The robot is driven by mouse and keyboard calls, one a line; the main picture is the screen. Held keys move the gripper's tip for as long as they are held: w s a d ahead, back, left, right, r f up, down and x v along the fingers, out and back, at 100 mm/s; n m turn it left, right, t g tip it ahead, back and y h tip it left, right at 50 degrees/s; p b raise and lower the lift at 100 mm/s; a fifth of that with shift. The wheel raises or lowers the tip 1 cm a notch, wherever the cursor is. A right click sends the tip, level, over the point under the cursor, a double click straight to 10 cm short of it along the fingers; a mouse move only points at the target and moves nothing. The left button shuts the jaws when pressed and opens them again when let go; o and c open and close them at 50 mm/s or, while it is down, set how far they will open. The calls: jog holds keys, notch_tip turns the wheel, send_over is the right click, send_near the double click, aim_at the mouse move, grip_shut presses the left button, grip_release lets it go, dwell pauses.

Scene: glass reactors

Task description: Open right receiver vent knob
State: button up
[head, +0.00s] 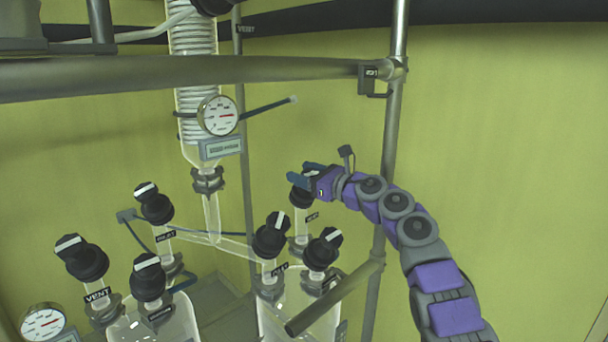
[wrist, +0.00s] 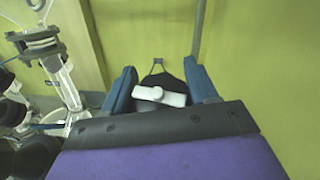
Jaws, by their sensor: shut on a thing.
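In the head view my gripper (head: 300,174) is at the rear knob (head: 300,199) of the right receiver (head: 290,318). In the wrist view the blue fingers of my gripper (wrist: 160,88) stand on both sides of this black knob (wrist: 158,76), shut on it. The knob's white bar (wrist: 159,96) lies nearly crosswise between the fingers, slightly tilted. The small label below the knob is too small to read in the head view, so I cannot confirm that it says vent.
Two more black knobs, one left (head: 271,236) and one right (head: 323,250), stand close in front on the same receiver. The left receiver (head: 155,325) carries several similar knobs. A vertical metal post (head: 390,130) stands close behind my arm. A horizontal bar (head: 190,75) crosses above.

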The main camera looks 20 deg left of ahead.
jog(key=o, duration=1)
jog(key=shift+w, duration=0.15)
jog(key=shift+c, duration=0.2)
jog(key=b+v, duration=0.4)
jog(key=v, duration=1.3)
jog(key=shift+d, duration=0.15)
